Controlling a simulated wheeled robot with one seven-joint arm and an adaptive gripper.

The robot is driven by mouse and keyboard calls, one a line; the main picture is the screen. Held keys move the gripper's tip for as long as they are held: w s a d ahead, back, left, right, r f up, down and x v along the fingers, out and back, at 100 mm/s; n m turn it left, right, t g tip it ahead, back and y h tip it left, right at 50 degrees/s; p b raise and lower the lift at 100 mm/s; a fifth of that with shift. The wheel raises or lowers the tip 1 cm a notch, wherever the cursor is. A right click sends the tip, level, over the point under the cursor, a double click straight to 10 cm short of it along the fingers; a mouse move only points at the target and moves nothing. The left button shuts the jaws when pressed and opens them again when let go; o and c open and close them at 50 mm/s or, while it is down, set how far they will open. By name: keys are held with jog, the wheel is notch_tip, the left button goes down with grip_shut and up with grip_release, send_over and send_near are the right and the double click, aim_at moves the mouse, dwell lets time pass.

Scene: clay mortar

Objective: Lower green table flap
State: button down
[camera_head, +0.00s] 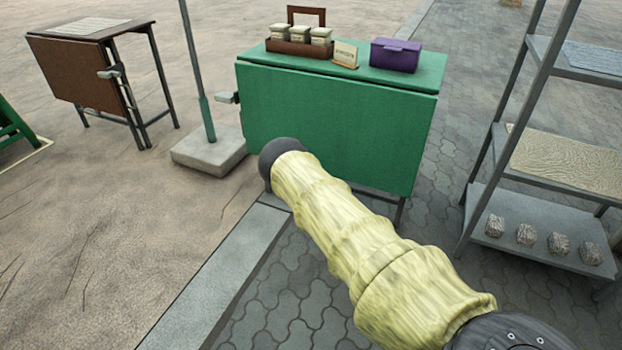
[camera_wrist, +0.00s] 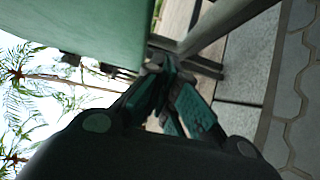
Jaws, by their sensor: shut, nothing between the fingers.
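The green table (camera_head: 402,76) stands ahead. Its green flap (camera_head: 335,125) hangs down almost upright along the near side, below the top's edge. In the wrist view a large green panel, apparently the flap (camera_wrist: 90,25), fills the upper left. My gripper (camera_wrist: 160,65) is shut and empty, close to the panel's lower edge and a grey leg; I cannot tell whether it touches either. In the head view my sleeved arm reaches the flap's lower left, and the fingers are hidden behind its dark end.
A wooden carrier with jars (camera_head: 300,48), a small sign (camera_head: 345,54) and a purple box (camera_head: 395,54) stand on the tabletop. A grey bracket (camera_head: 228,97) sticks out left. A pole base (camera_head: 208,150) stands left, a metal shelf (camera_head: 540,210) right. Open paving lies in front.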

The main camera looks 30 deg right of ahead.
jog(key=s+a+p, duration=0.2)
jog(key=s+p, duration=0.2)
jog(key=s, duration=0.7)
jog(key=shift+a, duration=0.1)
